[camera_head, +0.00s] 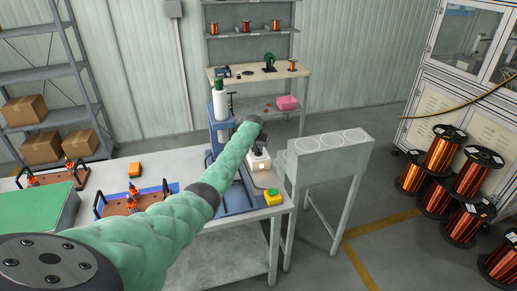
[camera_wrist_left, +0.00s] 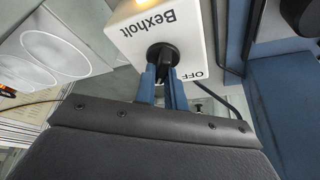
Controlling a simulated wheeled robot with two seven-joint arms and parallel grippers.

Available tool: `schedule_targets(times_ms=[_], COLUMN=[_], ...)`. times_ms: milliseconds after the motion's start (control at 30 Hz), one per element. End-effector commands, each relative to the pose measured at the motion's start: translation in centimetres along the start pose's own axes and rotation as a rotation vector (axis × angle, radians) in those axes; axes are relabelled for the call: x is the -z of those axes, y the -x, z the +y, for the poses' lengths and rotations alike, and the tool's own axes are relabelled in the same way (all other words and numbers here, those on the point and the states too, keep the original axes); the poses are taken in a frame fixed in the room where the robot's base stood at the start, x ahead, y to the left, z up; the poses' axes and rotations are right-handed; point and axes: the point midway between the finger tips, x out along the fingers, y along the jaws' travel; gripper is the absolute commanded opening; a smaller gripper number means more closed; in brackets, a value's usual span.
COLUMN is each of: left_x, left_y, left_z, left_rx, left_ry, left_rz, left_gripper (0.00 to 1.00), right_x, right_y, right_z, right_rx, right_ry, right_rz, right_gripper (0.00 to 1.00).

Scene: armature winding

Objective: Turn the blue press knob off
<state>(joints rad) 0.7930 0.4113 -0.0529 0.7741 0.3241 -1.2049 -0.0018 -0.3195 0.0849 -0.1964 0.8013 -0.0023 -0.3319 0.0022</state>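The blue press (camera_head: 220,125) stands on the workbench in the head view. Its white control box (camera_head: 259,161) is at the press's right side. In the left wrist view the box (camera_wrist_left: 170,20) reads "Bexholt" and "OFF", and a black knob (camera_wrist_left: 162,58) sits on its face. A yellow-orange glow shows at the box's top edge. My left gripper (camera_wrist_left: 163,80) has its two blue fingers close together on either side of the knob's black handle, seemingly touching it. In the head view my green-sleeved left arm reaches to the box and hides the knob. My right gripper is out of view.
A yellow box with a green button (camera_head: 272,197) stands at the workbench's front right corner. A grey stand with white circles (camera_head: 333,141) is to the right. Fixtures with orange-wound parts (camera_head: 135,199) lie left of the press. Copper spools (camera_head: 445,148) stand far right.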

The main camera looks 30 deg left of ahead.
Motion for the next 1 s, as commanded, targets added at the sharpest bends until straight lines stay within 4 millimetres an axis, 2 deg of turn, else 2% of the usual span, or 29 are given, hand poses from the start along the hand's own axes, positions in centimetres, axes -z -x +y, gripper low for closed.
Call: schedule_targets(times_ms=[467,733,1000], left_x=[0.0,0.0,-0.1], left_y=[0.0,0.0,-0.1], left_z=[0.1,0.1,0.1], left_rx=[0.027,0.102,0.200], left_ry=[0.067,0.249,0.487], left_rz=[0.000,-0.001,-0.001], left_gripper=[0.00,0.00,0.00], right_x=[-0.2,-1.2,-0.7], right_y=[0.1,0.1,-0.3], right_z=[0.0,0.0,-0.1], right_rx=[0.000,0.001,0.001], right_ry=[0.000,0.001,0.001], right_rz=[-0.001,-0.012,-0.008], right_gripper=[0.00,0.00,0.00])
